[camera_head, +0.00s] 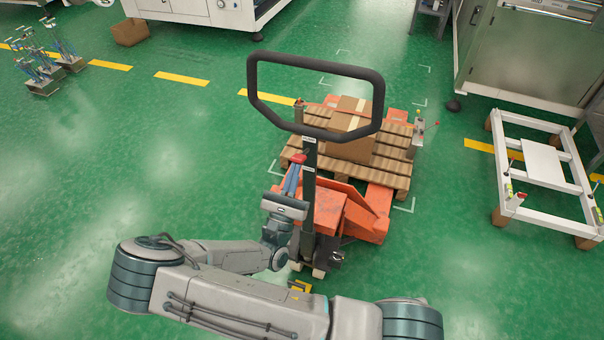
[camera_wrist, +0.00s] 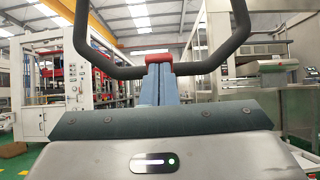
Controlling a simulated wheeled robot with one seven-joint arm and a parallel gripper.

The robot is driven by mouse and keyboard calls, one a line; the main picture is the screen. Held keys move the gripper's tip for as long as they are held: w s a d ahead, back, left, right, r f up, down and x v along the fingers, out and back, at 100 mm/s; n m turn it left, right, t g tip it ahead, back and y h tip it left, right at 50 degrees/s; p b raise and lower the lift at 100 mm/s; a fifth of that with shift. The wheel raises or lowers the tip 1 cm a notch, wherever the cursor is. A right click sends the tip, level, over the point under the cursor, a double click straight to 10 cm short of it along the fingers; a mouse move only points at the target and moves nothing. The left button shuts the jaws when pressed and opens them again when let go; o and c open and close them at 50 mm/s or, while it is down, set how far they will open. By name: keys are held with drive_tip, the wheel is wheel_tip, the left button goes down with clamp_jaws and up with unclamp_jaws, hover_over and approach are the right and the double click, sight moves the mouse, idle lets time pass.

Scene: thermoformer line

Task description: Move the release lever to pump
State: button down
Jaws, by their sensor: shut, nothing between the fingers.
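An orange pallet jack (camera_head: 345,215) stands on the floor in front of me. Its black loop handle (camera_head: 316,66) rises on a dark upright post (camera_head: 309,200). The small red release lever (camera_head: 298,158) is on the post below the loop; in the wrist view a red piece (camera_wrist: 158,58) shows right at my fingertips. My gripper (camera_head: 293,172) is shut, its blue fingers pointing up beside the post, with the tips at the red lever.
A wooden pallet (camera_head: 395,170) with cardboard boxes (camera_head: 350,125) sits on the jack's forks. Machines line the back.

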drive_tip(key=shift+r, duration=0.1)
idle(0.3)
drive_tip(key=shift+f, duration=0.2)
drive_tip(key=s+r+b+v, duration=0.1)
drive_tip(key=b+v, duration=0.4)
drive_tip(key=v, duration=0.8)
drive_tip(key=shift+a+r, duration=0.3)
drive_tip(key=shift+r, duration=0.05)
